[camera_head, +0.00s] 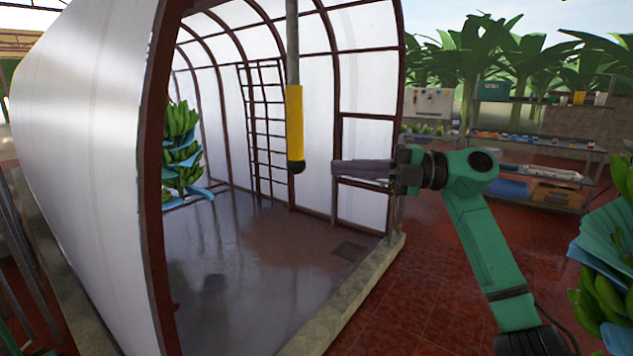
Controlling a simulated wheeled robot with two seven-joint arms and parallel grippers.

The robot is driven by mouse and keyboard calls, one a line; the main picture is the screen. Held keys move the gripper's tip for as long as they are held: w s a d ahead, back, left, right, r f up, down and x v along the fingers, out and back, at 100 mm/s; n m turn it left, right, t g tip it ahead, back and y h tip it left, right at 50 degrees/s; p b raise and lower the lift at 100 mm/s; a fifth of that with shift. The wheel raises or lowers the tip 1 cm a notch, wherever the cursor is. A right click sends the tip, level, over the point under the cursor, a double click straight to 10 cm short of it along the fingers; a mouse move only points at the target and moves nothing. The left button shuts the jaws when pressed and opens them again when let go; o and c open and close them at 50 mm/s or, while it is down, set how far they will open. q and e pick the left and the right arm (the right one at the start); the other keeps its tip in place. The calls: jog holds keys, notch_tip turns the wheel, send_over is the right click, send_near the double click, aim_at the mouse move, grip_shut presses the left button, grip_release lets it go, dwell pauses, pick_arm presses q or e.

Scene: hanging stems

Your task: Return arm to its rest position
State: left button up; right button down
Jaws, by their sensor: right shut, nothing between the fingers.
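My right gripper (338,168) shows in the head view at the end of my green right arm (482,235). The arm rises from the lower right, and the gripper points left. Its fingers are shut with nothing between them. The fingertips are to the right of a hanging pole with a yellow sleeve (295,115) and a black rounded end. A gap shows between them in the picture. My left gripper is out of the picture.
An arched tunnel with translucent walls (85,150) and dark red frames stands at left and centre. Green banana bunches with blue sheets hang inside it (182,150) and at the right edge (605,260). Shelves (540,148) stand behind my arm. The red tiled floor (395,300) is open.

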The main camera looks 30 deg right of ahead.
jog(key=w+d+f+m+t+h, duration=0.25)
jog(key=w+f+m, duration=0.2)
jog(key=f, duration=0.35)
jog(key=w+d+f+m+t+h, duration=0.25)
jog(key=w+f+m, duration=0.2)
jog(key=f, duration=0.35)
jog(key=w+d+f+m+t+h, duration=0.25)
jog(key=d+f+m, duration=0.2)
jog(key=f, duration=0.35)
notch_tip(320, 180, down, 24)
jog(key=s+r+m+g+h, duration=0.1)
jog(key=s+m+g+h, duration=0.15)
jog(key=m+h, duration=0.45)
jog(key=s+a+f+m+g, duration=0.2)
jog(key=s+f+g, duration=0.2)
jog(key=s+f, duration=0.7)
jog(key=s+a+f+m+g, duration=0.3)
jog(key=s+f, duration=0.3)
jog(key=f, duration=0.9)
jog(key=s+a+f+g, duration=0.2)
jog(key=s+a+f, duration=0.2)
jog(key=s, duration=0.5)
jog(key=s+a+f+g, duration=0.3)
jog(key=s+a+f, duration=0.1)
jog(key=s, duration=0.5)
jog(key=s+a+f+g, duration=0.3)
jog(key=s+a+f, duration=0.1)
jog(key=s, duration=0.6)
jog(key=shift+f, duration=0.65)
